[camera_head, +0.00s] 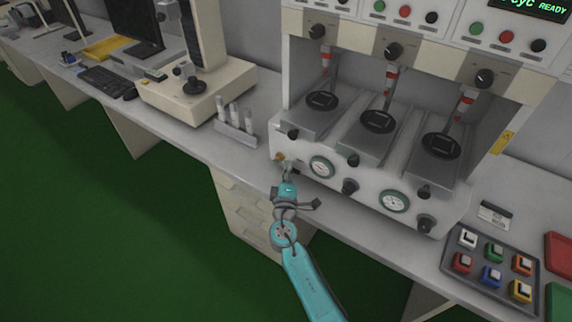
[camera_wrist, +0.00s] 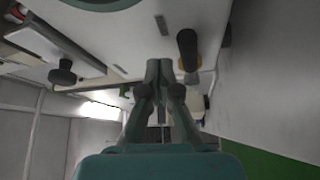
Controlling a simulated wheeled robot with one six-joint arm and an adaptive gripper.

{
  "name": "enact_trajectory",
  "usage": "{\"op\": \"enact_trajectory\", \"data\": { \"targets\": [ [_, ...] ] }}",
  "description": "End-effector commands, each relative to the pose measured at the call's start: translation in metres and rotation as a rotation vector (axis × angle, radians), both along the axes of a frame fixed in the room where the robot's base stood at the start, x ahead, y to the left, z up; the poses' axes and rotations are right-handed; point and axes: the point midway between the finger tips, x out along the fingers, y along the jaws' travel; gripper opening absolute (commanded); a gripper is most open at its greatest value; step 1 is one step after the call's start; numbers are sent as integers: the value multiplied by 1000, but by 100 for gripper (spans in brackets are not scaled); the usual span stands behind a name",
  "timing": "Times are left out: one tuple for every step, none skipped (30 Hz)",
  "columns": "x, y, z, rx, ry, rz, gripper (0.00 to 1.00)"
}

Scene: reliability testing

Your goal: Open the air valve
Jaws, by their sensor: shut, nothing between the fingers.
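The front panel of the white three-station test machine (camera_head: 312,183) carries a small brass-coloured fitting (camera_head: 280,157) at its lower left, which looks like the air valve. In the wrist view a dark cylindrical handle with an orange-yellow base (camera_wrist: 187,43) stands out from the panel, likely the same valve. My gripper (camera_head: 287,170) is in front of this corner of the machine. In the wrist view my gripper (camera_wrist: 159,64) is shut and empty, its fingertips close beside the handle. I cannot tell whether they touch it. The gripper partly hides the valve area in the head view.
Pressure gauges (camera_head: 321,167) and black knobs (camera_head: 350,186) sit on the panel right of my gripper. A rack of white tubes (camera_head: 236,123) stands on the bench to the left. A tray of coloured blocks (camera_head: 490,263) lies at right. The green floor in front is clear.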

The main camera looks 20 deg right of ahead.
Motion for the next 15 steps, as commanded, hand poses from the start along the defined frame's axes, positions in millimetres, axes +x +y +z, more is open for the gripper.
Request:
{"op": "enact_trajectory", "data": {
  "targets": [
    [-1,-1,-2,11,-17,-1,0],
    [-1,-1,-3,20,-28,-1,0],
    [-1,-1,-4,29,-41,-1,0],
    [-2,-1,-4,29,-40,-1,0],
    [-2,-2,-5,28,-38,-1,0],
    [-2,-2,-6,28,-38,-1,0],
    [-2,-2,-7,27,-38,-1,0],
    [-2,-2,-7,27,-38,-1,0],
    [-3,-2,-8,27,-38,-1,0],
    [-3,-2,-8,27,-38,-1,0],
    [-3,-2,-9,27,-38,-1,0],
    [-3,-2,-10,28,-38,-1,0],
    [-3,-2,-10,28,-38,-1,0],
    [-3,-2,-10,28,-38,-1,0],
    [-3,-3,-11,28,-38,-1,0]
  ]
}}
